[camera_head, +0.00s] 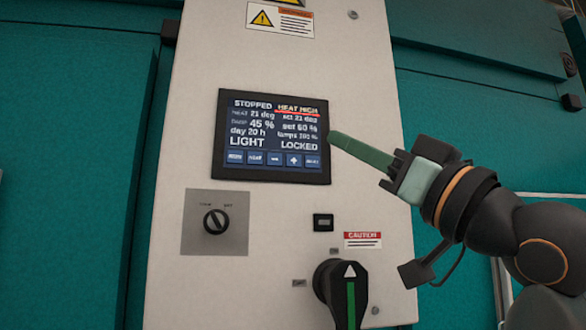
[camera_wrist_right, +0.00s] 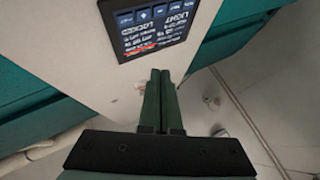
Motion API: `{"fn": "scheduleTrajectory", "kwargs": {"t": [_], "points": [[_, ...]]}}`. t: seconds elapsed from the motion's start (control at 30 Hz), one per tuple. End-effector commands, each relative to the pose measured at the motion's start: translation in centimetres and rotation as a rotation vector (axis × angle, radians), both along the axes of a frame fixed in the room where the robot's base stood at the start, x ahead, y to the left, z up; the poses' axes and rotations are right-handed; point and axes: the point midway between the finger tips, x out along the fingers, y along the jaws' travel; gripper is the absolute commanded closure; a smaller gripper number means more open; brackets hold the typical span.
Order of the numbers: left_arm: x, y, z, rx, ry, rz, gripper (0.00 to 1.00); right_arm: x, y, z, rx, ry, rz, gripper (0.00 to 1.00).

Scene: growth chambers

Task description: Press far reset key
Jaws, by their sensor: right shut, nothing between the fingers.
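A control panel with a dark touch screen (camera_head: 271,148) is set in a pale cabinet front. It reads STOPPED, HEAT HIGH underlined in red, LIGHT and LOCKED. A row of small blue keys (camera_head: 274,159) runs along its bottom; their labels are too small to read surely, so I cannot tell which is reset. My right gripper (camera_head: 334,139) is shut and empty, its green fingertips by the screen's right edge. In the right wrist view, the closed fingers (camera_wrist_right: 161,74) point toward the screen (camera_wrist_right: 150,43), which appears upside down. Contact cannot be seen. My left gripper is out of view.
Below the screen are a rotary switch (camera_head: 215,222) on a grey plate, a small dark display (camera_head: 323,222) and a large black handle (camera_head: 341,293) with a green stripe. A red caution label (camera_head: 363,240) is beside them. Teal chamber walls (camera_head: 75,170) flank the cabinet.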

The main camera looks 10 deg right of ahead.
Motion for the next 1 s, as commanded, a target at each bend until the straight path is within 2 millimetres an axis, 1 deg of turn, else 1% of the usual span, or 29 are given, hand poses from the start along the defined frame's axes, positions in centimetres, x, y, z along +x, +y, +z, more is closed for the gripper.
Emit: {"fn": "scheduleTrajectory", "kwargs": {"t": [0.17, 0.57, 0.67, 0.77, 1.0], "points": [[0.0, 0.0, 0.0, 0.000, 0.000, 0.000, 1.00, -0.5, 0.0, 0.4, 0.000, -0.009, 0.002, 1.00], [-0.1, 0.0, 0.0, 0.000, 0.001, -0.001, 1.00, -0.3, 0.0, 0.4, -0.001, -0.008, 0.002, 1.00], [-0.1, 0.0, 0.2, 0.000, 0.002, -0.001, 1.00, 0.3, 0.0, 0.4, -0.001, -0.005, 0.001, 1.00], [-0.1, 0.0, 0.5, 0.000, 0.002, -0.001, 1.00, 1.4, 0.1, 0.4, -0.001, -0.004, 0.002, 1.00], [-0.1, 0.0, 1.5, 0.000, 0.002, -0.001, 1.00, 4.9, 0.2, 0.5, 0.000, -0.003, 0.002, 1.00]]}}
